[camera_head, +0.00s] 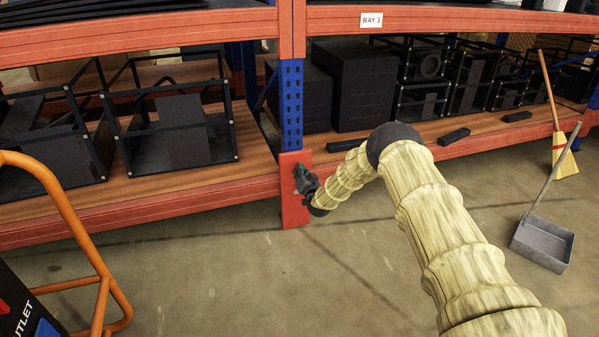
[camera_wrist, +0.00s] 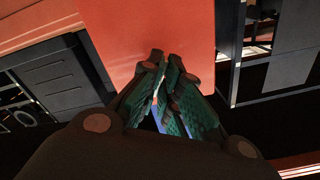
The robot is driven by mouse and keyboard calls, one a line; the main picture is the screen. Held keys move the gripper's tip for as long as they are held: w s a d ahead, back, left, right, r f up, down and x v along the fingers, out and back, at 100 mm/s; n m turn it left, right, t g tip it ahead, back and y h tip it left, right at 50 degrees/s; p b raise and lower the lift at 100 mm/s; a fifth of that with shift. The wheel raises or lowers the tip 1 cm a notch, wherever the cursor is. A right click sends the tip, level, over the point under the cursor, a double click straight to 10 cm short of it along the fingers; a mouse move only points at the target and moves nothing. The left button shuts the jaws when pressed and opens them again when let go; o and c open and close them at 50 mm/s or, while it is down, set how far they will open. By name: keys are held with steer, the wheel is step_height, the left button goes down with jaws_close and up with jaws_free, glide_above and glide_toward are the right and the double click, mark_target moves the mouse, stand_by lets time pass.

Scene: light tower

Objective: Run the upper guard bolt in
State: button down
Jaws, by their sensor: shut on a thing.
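The red-orange post guard (camera_head: 294,215) wraps the foot of the blue rack upright (camera_head: 291,105). My gripper (camera_head: 302,178) is at the guard's face, near its upper part. In the wrist view the guard's face (camera_wrist: 165,35) lies just beyond the green fingertips (camera_wrist: 163,72). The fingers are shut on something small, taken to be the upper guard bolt. Its head and shank are hidden between the fingers, so how deep it sits cannot be told. A thin pale sliver and a blue patch show between the fingers. No lower bolt can be made out.
Orange shelf beams (camera_head: 150,215) run either side of the upright, with black frames and boxes (camera_head: 375,85) on the wooden deck. An orange cart handle (camera_head: 75,215) stands at left. A broom (camera_head: 562,145) and dustpan (camera_head: 543,243) are at right. The floor in front is clear.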

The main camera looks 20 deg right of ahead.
steer(key=m+b, duration=0.5)
steer(key=m, duration=0.3)
steer(key=m+b, duration=0.6)
steer(key=m, duration=0.3)
steer(key=m+b, duration=0.5)
steer(key=m, duration=0.4)
steer(key=shift+s+f, duration=0.1)
steer(key=shift+f, duration=0.15)
steer(key=shift+m, duration=0.4)
steer(key=shift+r, duration=0.1)
steer(key=c, duration=1.6)
jaws_free()
steer(key=shift+r, duration=0.1)
steer(key=shift+c, duration=0.2)
